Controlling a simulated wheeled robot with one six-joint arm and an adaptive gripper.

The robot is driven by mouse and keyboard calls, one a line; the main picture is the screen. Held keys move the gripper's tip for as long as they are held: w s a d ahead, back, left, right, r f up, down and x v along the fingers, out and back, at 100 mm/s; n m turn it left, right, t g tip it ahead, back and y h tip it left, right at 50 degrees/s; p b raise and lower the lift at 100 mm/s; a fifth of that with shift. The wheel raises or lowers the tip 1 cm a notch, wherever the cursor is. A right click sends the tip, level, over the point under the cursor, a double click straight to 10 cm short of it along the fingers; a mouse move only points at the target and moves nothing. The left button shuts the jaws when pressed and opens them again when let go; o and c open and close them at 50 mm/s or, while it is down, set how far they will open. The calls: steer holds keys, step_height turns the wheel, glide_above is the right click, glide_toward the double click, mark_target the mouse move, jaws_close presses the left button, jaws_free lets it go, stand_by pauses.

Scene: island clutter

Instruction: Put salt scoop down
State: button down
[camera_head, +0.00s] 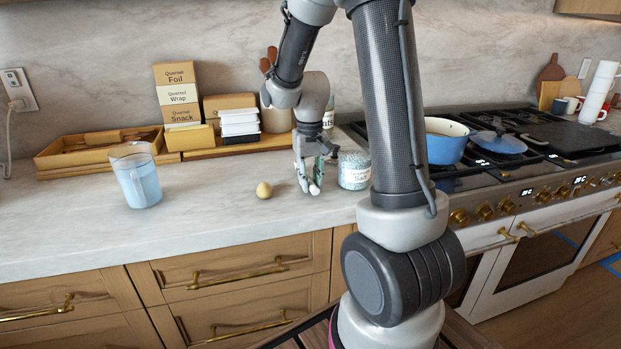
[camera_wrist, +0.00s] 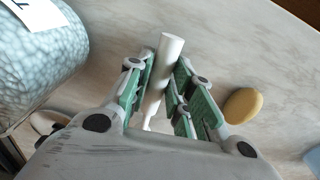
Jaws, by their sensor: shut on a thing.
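My gripper (camera_head: 312,183) is low over the marble counter, between a small yellow potato-like item and a salt jar. In the wrist view my gripper (camera_wrist: 166,85) is shut on the salt scoop (camera_wrist: 171,50), a white stick-like piece between the green-padded fingers. The scoop's lower part is hidden by the gripper. I cannot tell whether the scoop touches the counter. The salt jar (camera_head: 354,170), glass with a label, stands just right of my gripper; it also fills the upper left of the wrist view (camera_wrist: 40,65).
The yellow item (camera_head: 264,190) lies left of my gripper, and a pitcher of blue liquid (camera_head: 138,180) stands farther left. Boxes and a wooden tray (camera_head: 60,160) line the wall. The stove with a blue pot (camera_head: 446,148) is at right. The front counter (camera_head: 215,215) is clear.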

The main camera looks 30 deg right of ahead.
steer(key=shift+f, duration=0.35)
stand_by(0.4)
steer(key=c, duration=1.2)
jaws_free()
steer(key=shift+o, duration=0.2)
steer(key=shift+r, duration=0.1)
step_height(320, 180, up, 12)
steer(key=shift+a, duration=0.1)
